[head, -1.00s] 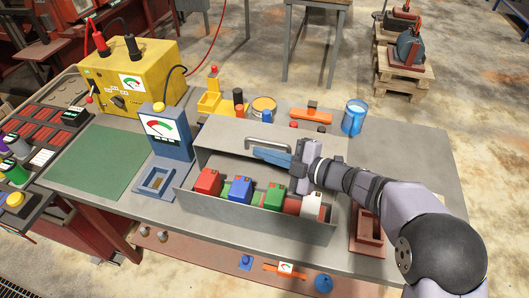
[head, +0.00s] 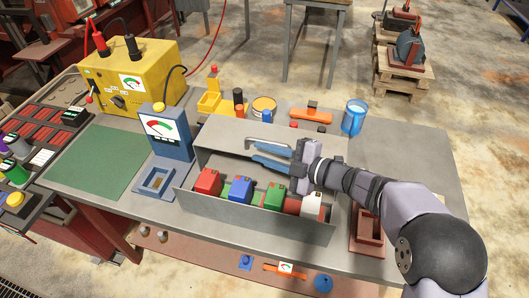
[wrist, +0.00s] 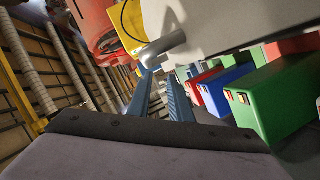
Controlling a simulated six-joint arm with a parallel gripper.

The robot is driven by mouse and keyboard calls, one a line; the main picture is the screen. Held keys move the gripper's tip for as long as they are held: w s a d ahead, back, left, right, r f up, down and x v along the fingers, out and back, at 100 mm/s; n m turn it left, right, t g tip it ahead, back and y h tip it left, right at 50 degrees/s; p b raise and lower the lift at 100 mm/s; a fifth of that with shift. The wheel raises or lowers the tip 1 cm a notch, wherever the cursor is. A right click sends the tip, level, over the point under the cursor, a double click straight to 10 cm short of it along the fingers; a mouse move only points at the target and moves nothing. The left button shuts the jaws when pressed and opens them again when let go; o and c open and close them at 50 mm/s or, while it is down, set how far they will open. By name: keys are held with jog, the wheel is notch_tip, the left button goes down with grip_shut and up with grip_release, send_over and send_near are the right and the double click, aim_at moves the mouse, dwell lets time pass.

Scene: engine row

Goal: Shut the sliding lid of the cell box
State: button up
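The cell box (head: 255,217) is a long grey metal box on the table, with its inside open to view. Its grey lid (head: 222,133) lies back toward the far side and carries a pale bar handle (head: 252,142). Red (head: 207,182), blue (head: 239,189), green (head: 274,196) and white (head: 312,206) cells show in the box. My gripper (head: 262,153) is open, its two blue fingers apart just beside the handle; contact cannot be told. In the wrist view, the handle (wrist: 160,50) lies ahead of the open fingers (wrist: 160,92), and the cells are at the right.
A blue meter stand (head: 172,155) is left of the box, near a yellow power unit (head: 130,78). A blue cup (head: 354,118), an orange tool (head: 311,115) and a tape roll (head: 264,106) stand behind. A red-brown tray (head: 368,236) is at the right.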

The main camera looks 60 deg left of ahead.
jog(key=shift+w+d, duration=0.1)
jog(key=shift+b+v, duration=1.15)
jog(key=shift+v, duration=2.4)
jog(key=s+a+r+g+b, duration=0.2)
jog(key=s+r+b, duration=0.15)
jog(key=s, duration=0.65)
jog(key=t+y, duration=0.3)
jog(key=t, duration=0.6)
send_over(284, 159)
jog(key=s+d, duration=0.3)
jog(key=d, duration=0.1)
jog(key=f, duration=0.4)
jog(key=shift+w+a, duration=0.15)
jog(key=shift+a, duration=0.1)
jog(key=shift+a, duration=0.1)
